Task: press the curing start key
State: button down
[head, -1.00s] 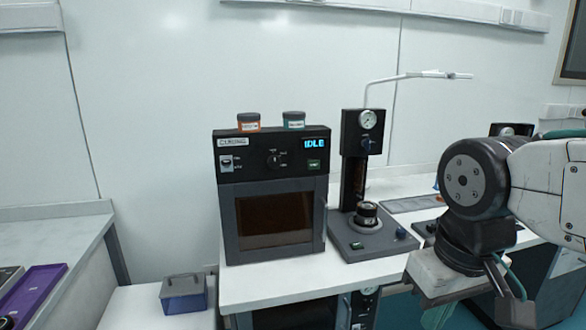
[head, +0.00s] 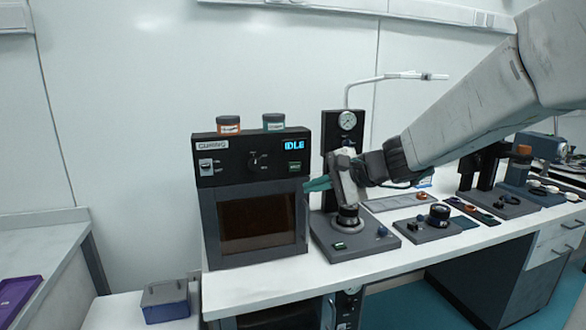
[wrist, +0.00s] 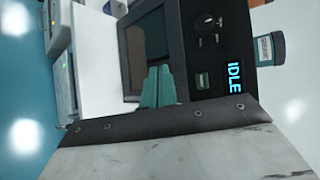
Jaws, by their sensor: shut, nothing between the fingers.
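The dark curing unit (head: 199,225) stands on the white bench, its door shut and its display (head: 294,145) reading IDLE. A small green key (head: 295,166) sits on the panel below the display; I take it as the start key. It also shows in the wrist view (wrist: 202,80), beside my fingertips. My gripper (head: 309,186) is shut and empty, its teal fingers pointing left near the unit's upper right front edge, lower than the key. In the wrist view my gripper (wrist: 158,72) overlaps the door area. I cannot tell whether it touches the unit.
A press-like stand with a gauge (head: 347,120) is just right of the unit, partly behind my gripper. A knob (head: 254,160) and a switch (head: 206,167) share the panel.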

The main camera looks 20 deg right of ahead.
jog(key=shift+w+d+m+t, duration=0.3)
jog(key=shift+w+d+m, duration=0.2)
jog(key=shift+w, duration=0.3)
send_near(290, 171)
jog(key=shift+s+a+f+x, duration=0.1)
jog(key=shift+x, duration=0.7)
jog(key=shift+s+a+f+x, duration=0.1)
jog(key=shift+s+x, duration=0.05)
jog(key=shift+x, duration=0.7)
jog(key=shift+s+a+f+x, duration=0.1)
jog(key=shift+x, duration=0.7)
jog(key=shift+w, duration=0.4)
jog(key=shift+w, duration=0.4)
dwell(0.4)
jog(key=shift+s, duration=0.85)
